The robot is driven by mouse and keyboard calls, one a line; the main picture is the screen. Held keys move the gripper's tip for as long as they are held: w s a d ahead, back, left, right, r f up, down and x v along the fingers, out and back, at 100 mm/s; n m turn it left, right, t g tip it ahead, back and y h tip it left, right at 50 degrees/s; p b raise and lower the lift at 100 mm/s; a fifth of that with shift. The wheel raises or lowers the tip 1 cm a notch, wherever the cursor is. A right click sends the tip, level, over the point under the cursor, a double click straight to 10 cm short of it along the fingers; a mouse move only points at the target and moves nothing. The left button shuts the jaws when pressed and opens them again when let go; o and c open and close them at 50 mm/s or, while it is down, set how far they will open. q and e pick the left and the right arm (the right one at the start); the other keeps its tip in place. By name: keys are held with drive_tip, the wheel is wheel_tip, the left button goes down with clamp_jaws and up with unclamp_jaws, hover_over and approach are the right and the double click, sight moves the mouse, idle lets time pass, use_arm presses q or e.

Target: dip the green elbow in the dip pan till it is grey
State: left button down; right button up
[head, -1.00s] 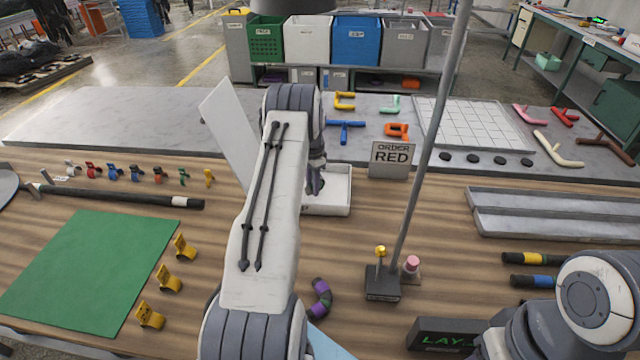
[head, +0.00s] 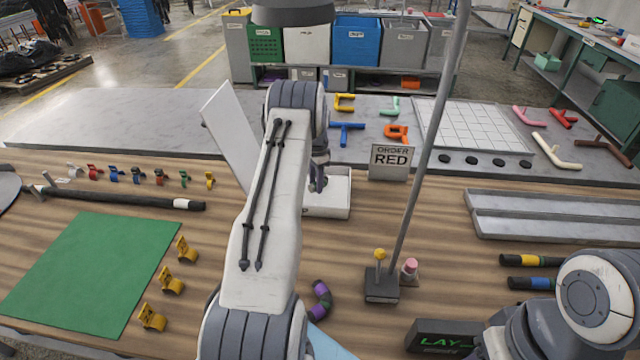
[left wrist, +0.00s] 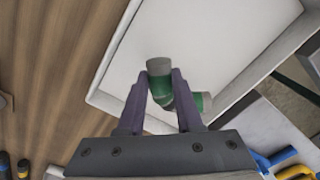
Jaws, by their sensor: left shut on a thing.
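The elbow (left wrist: 159,88) shows in the left wrist view as a short bent pipe, green in the middle with a grey end. My left gripper (left wrist: 161,76) is shut on it, with purple-grey fingers on either side. In the head view my left gripper (head: 318,183) is over the pan (head: 338,207), and the elbow is hidden. My right gripper is out of view.
An "ORDER RED" sign (head: 391,161) stands right of the pan. A thin grey pole rises from a dark base (head: 382,286) with a yellow knob. A white panel (head: 228,135) leans behind my left arm.

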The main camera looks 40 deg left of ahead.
use_arm(q)
wheel_tip(320, 180, up, 9)
drive_tip(key=p, duration=0.5)
drive_tip(key=shift+f, duration=0.1)
idle(0.5)
